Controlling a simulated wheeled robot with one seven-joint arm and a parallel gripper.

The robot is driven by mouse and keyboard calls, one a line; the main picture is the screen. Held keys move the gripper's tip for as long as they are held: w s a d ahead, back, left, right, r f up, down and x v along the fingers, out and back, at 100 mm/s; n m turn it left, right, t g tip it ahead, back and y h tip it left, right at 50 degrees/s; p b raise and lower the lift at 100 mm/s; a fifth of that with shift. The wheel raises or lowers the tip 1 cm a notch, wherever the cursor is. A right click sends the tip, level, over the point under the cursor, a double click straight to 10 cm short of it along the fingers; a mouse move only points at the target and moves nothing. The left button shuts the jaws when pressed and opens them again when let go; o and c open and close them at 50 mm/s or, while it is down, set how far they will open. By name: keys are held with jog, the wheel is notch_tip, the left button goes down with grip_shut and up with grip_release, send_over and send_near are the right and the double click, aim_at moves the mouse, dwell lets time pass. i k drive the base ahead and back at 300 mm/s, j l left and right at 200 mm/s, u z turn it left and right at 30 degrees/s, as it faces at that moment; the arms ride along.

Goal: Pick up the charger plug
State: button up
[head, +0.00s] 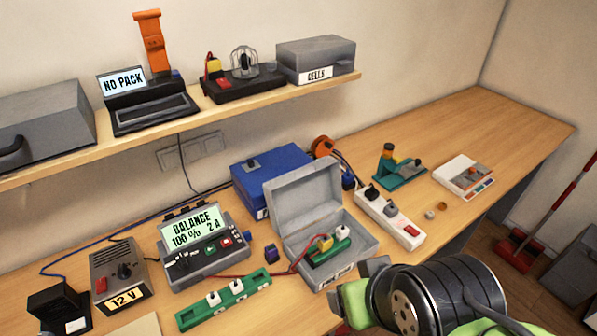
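A white power strip (400,222) lies on the bench right of the open grey case. A black plug (372,193) sits at its far end, with a smaller grey plug-like piece (391,210) beside it and a red switch at its near end. I cannot tell for sure which plug is the charger's; the black one may be it. The charger (205,245), its screen reading "BALANCE 100% 2 A", stands left of the case. My gripper (358,290) is at the bottom, in front of the case and apart from the strip. My wrist hides part of it, and its fingers are unclear.
The open grey case (318,205) holds a green board with a yellow plug and a red lead. A green strip (224,302) lies in front of the charger. A blue box (270,177) stands behind. A shelf (230,108) overhangs the back.

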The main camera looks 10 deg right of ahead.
aim_at(323, 243)
jog(key=l+u, duration=0.3)
jog(key=u, duration=0.15)
jog(key=k+l+u, duration=0.1)
jog(key=l+u, duration=0.15)
jog(key=u, duration=0.2)
jog(key=l+u, duration=0.3)
jog(key=u, duration=0.2)
jog(key=l+u, duration=0.3)
jog(key=u, duration=0.2)
jog(key=l+u, duration=0.3)
jog(key=u, duration=0.2)
jog(key=k+l+u, duration=0.2)
jog(key=u, duration=0.3)
